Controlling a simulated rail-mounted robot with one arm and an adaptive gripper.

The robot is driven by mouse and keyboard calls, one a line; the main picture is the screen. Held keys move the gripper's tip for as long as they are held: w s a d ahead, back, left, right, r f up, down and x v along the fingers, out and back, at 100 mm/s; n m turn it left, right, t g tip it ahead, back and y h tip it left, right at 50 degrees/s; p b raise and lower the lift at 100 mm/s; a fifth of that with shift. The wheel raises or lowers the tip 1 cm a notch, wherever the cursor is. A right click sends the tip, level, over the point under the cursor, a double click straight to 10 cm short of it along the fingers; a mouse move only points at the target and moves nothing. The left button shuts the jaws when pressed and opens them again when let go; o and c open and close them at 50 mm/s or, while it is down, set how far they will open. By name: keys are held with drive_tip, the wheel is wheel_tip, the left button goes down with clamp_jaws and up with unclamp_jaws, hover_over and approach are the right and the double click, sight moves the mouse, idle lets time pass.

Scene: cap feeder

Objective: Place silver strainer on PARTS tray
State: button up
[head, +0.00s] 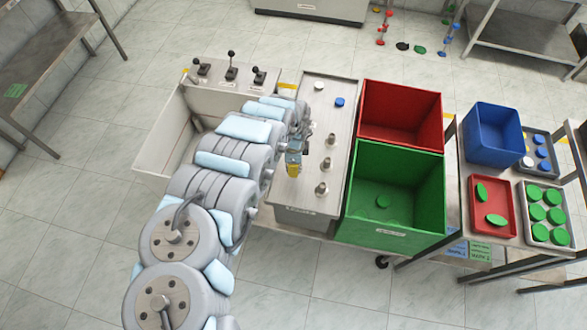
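I cannot pick out a silver strainer for certain; it may be hidden behind my arm or be too small to tell. My gripper (302,143) is at the end of the arm, above the left side of the metal cap station (318,92). It is small and partly covered by the arm, so its opening and any held thing are unclear. No tray label can be read as PARTS.
Several metal posts (321,188) and a blue cap (339,102) stand on the station. A red bin (402,112) and a green bin (420,180) lie to its right. A blue bin (492,130) stands on the right table. Levers (231,72) rise behind a pale hopper (158,137).

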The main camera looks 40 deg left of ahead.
drive_tip(key=shift+w+a+f, duration=0.2)
drive_tip(key=shift+f, duration=0.15)
drive_tip(key=shift+w, duration=0.1)
drive_tip(key=shift+f, duration=0.2)
drive_tip(key=shift+a+f+b, duration=0.1)
drive_tip(key=shift+f+b, duration=0.6)
drive_tip(key=shift+f, duration=0.8)
drive_tip(key=shift+f, duration=0.15)
drive_tip(key=o, duration=1.2)
